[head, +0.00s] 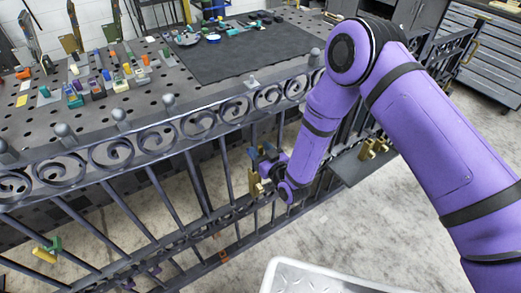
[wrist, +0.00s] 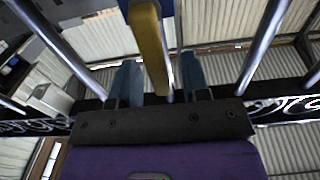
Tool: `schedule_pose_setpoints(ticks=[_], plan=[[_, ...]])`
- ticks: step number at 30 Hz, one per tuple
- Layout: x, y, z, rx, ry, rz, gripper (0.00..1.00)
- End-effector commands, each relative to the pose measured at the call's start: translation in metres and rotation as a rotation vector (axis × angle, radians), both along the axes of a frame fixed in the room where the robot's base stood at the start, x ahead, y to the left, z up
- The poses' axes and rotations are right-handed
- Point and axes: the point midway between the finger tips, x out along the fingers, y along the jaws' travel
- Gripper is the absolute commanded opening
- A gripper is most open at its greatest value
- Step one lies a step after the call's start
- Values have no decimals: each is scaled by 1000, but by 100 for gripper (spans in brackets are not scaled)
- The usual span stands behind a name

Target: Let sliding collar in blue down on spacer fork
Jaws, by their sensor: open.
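My gripper (head: 264,168) is at the gate's vertical bars in the middle of the head view. In the wrist view its two blue-grey fingers (wrist: 158,80) stand apart, one on each side of a gold upright piece (wrist: 151,45). The jaws are open; contact with the piece cannot be told. A gold piece (head: 255,184) also shows beside the gripper in the head view. I cannot pick out the blue sliding collar or the spacer fork for sure; my gripper partly covers that spot. A green part (head: 55,243) and a yellow piece (head: 44,255) sit on a bar at the lower left.
The dark scroll gate (head: 150,138) crosses the view, with close-set bars around my gripper. Behind it a perforated table (head: 150,85) carries several small coloured parts and a black mat (head: 235,58). Brass blocks (head: 373,148) sit at the right. A pale tray (head: 310,275) stands in front.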

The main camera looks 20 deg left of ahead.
Motion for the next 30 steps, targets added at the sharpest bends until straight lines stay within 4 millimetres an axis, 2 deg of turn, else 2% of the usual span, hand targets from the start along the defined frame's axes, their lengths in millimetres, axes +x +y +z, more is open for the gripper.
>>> schedule_pose_setpoints(ticks=[10, 15, 16, 24, 30], plan=[[3, 3, 0, -1, 1, 0, 43], [3, 3, 0, -1, 1, 0, 4], [3, 3, 0, -1, 1, 0, 0], [2, 4, 0, -6, -5, 0, 0], [0, 14, 0, -45, -51, 0, 0]])
